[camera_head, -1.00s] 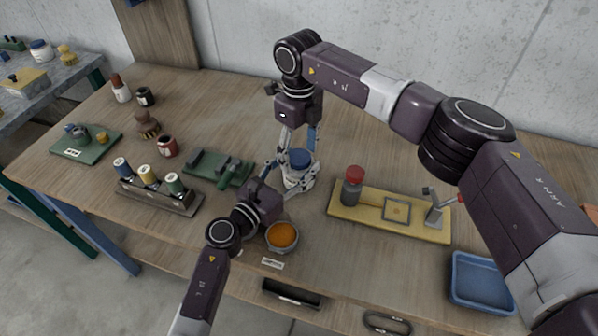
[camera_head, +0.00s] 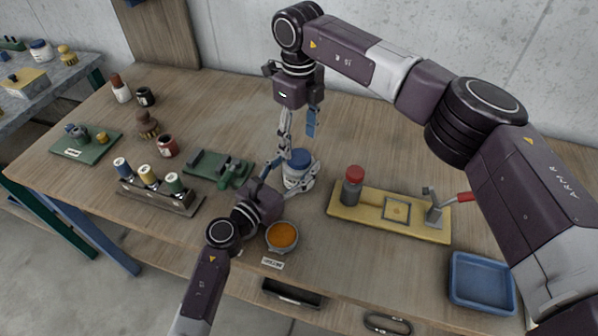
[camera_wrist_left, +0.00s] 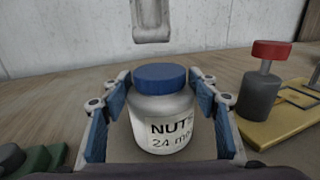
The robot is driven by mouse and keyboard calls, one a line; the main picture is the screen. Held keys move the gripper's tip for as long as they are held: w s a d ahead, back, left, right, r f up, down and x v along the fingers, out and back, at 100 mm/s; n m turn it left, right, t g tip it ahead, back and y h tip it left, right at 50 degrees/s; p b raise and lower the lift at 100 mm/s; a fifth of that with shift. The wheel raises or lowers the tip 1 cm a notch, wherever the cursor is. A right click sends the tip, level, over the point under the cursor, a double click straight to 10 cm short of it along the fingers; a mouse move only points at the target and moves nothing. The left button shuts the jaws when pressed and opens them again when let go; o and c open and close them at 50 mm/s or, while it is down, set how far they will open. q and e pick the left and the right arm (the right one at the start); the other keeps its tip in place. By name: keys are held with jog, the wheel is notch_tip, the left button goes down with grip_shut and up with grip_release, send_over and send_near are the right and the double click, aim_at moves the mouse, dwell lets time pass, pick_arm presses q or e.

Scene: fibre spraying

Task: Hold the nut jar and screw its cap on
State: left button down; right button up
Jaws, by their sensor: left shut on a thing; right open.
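The nut jar (camera_head: 293,181) is white and stands upright on the wooden bench. In the left wrist view the jar (camera_wrist_left: 165,125) shows its "NUTS 24 mm" label. Its blue cap (camera_head: 299,158) sits level on the jar's mouth; the cap also shows in the left wrist view (camera_wrist_left: 160,76). How tight it is cannot be seen. My left gripper (camera_head: 296,178) is shut on the jar, with a blue-padded finger on each side. My right gripper (camera_head: 298,134) points down above the cap, open and empty. Part of it hangs over the cap in the left wrist view (camera_wrist_left: 152,22).
A bowl of orange material (camera_head: 282,236) is in front, near the bench edge. A green fixture (camera_head: 217,168) and spool rack (camera_head: 160,198) are left. A blue tray (camera_head: 481,281) is front right.

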aim_at(299, 157)
notch_tip(299, 157, up, 3)
jog(key=n, duration=0.4)
jog(key=shift+f, duration=3.95)
jog(key=c, duration=1.2)
jog(key=o, duration=1.3)
jog(key=shift+o, duration=0.2)
